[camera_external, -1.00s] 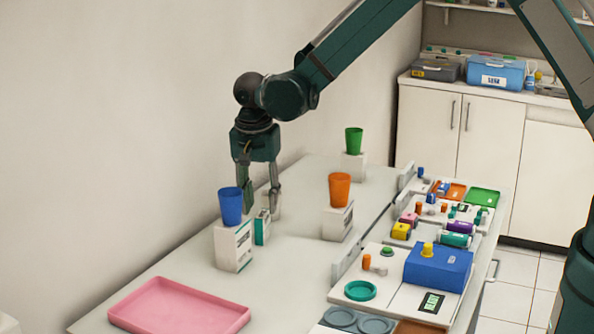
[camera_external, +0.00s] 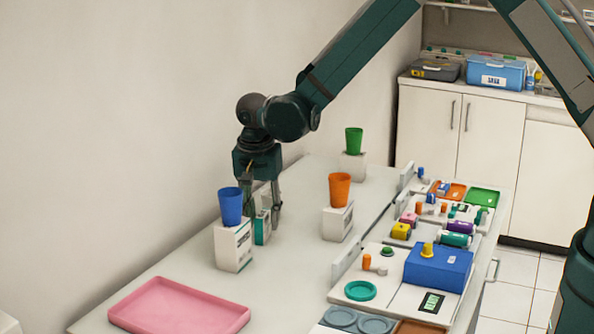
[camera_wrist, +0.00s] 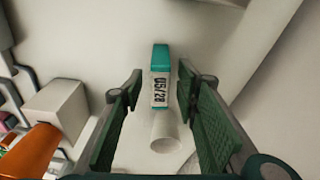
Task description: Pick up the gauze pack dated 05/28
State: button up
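In the external view the pack (camera_external: 262,229) stands on the table just right of the white box under the blue cup. My gripper (camera_wrist: 161,80) is open, with one green-padded finger on each side of the pack and gaps visible. In the external view my gripper (camera_external: 261,208) points down at the pack, its fingers partly hiding it. A white cylinder (camera_wrist: 165,132) shows beside the pack in the wrist view.
The blue cup (camera_external: 230,206) on its white box (camera_external: 233,248) stands close left of my gripper. An orange cup (camera_external: 340,190) on another box is to the right. A green cup (camera_external: 354,141) stands farther back. A pink tray (camera_external: 180,307) lies in front.

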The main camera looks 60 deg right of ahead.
aim_at(262, 214)
jog(key=c, duration=0.8)
jog(key=shift+c, duration=0.2)
jog(key=shift+r, duration=0.1)
jog(key=shift+r, duration=4.9)
